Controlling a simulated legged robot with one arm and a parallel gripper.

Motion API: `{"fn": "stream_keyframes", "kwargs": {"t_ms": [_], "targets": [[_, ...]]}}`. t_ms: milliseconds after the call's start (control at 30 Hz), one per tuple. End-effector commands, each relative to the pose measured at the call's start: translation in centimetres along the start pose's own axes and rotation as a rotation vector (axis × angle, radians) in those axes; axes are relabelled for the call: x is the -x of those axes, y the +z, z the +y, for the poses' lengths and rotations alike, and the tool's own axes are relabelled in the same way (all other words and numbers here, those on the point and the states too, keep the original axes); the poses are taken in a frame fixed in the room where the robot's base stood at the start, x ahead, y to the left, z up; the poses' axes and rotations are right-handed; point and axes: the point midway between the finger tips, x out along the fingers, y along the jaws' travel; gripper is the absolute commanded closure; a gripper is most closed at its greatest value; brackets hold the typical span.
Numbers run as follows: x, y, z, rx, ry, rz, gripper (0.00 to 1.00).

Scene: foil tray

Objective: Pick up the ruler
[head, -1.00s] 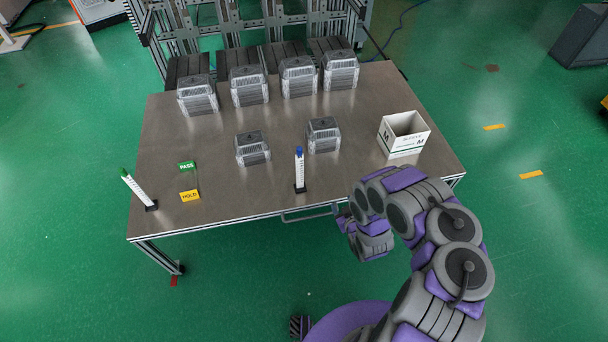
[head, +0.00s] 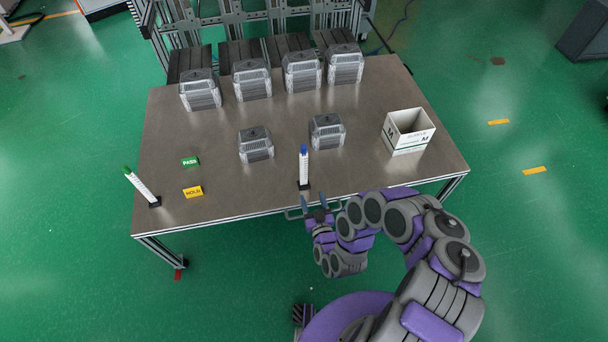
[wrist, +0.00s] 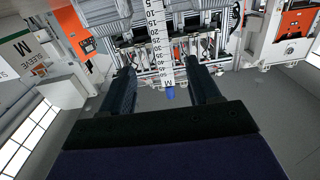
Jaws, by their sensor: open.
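A white ruler with a blue top (head: 304,168) stands upright in a small dark base near the front edge of the table. A similar white ruler with a green top (head: 143,186) leans in a dark base at the front left corner. My gripper (head: 315,201) is open and empty at the table's front edge, just in front of the blue-topped ruler's base. In the wrist view my open fingers (wrist: 157,75) frame the blue-topped ruler (wrist: 159,40), whose scale marks show. It lies beyond the fingers, apart from them as far as I can tell.
The table (head: 225,185) holds a white open box (head: 407,133) at right and several grey ribbed housings at the middle and back. A rail runs along the front edge.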

Motion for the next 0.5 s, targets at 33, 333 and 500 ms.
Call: {"fn": "stream_keyframes", "kwargs": {"t_ms": [33, 333, 500], "targets": [[-0.3, -0.2, -0.1, 0.002, -0.002, 0.001, 0.38], [-1.6, 0.0, -0.1, -0.001, -0.002, -0.002, 0.38], [-2.2, -0.1, -0.1, 0.000, -0.002, -0.002, 0.38]]}}
